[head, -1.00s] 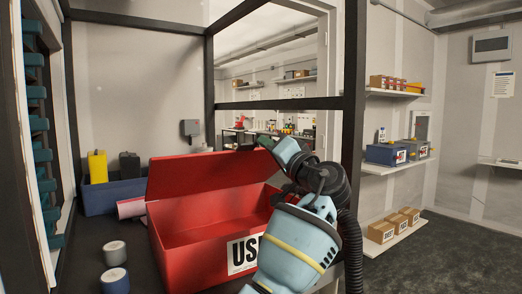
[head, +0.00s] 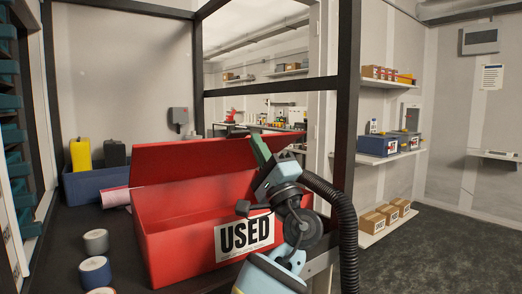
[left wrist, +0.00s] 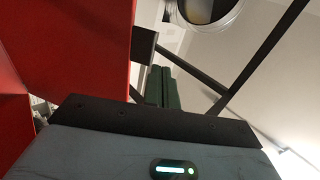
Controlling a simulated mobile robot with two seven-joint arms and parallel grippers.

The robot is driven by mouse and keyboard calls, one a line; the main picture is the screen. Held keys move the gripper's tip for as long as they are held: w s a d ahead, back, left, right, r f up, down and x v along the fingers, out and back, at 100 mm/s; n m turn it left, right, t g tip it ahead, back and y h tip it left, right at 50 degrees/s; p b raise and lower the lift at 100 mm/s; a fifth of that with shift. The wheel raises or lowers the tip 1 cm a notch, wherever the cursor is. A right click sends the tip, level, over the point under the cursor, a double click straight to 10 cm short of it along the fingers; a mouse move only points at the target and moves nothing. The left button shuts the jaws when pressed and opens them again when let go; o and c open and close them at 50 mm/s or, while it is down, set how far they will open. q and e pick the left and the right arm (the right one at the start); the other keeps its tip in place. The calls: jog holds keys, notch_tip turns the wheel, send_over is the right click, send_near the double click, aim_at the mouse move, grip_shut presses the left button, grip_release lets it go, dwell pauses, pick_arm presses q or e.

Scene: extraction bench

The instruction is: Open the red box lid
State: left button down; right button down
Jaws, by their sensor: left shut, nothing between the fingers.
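The red box (head: 175,250) stands on the dark bench with a white "USED" label on its front. Its red lid (head: 190,162) is raised along the back and leans at a slant, so part of the red interior shows. My left gripper (head: 259,148) is at the right end of the box, in front of the lid. Its green fingers point upward and are shut with nothing between them. The fingers also show in the left wrist view (left wrist: 163,88), with red panels (left wrist: 85,45) to their left. I cannot tell whether they touch the lid. My right gripper is out of view.
A blue bin (head: 90,185) with a yellow container (head: 81,155) and a dark one stands behind left. A pink roll (head: 115,197) lies beside the box. Several cylinders (head: 95,270) stand at front left. A dark frame post (head: 346,130) rises right of the arm.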

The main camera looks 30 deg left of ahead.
pick_arm(q)
jog(key=p+x, duration=0.2)
jog(key=x, duration=0.6)
jog(key=shift+a+r, duration=0.2)
jog(key=shift+r, duration=0.15)
jog(key=shift+w+a+r, duration=0.2)
jog(key=shift+a+r, duration=0.1)
jog(key=shift+a, duration=0.1)
jog(key=shift+w+a+r+p, duration=0.1)
jog(key=shift+a+r+p, duration=0.1)
jog(key=shift+p, duration=0.15)
dwell(0.3)
jog(key=shift+f, duration=0.1)
dwell(0.7)
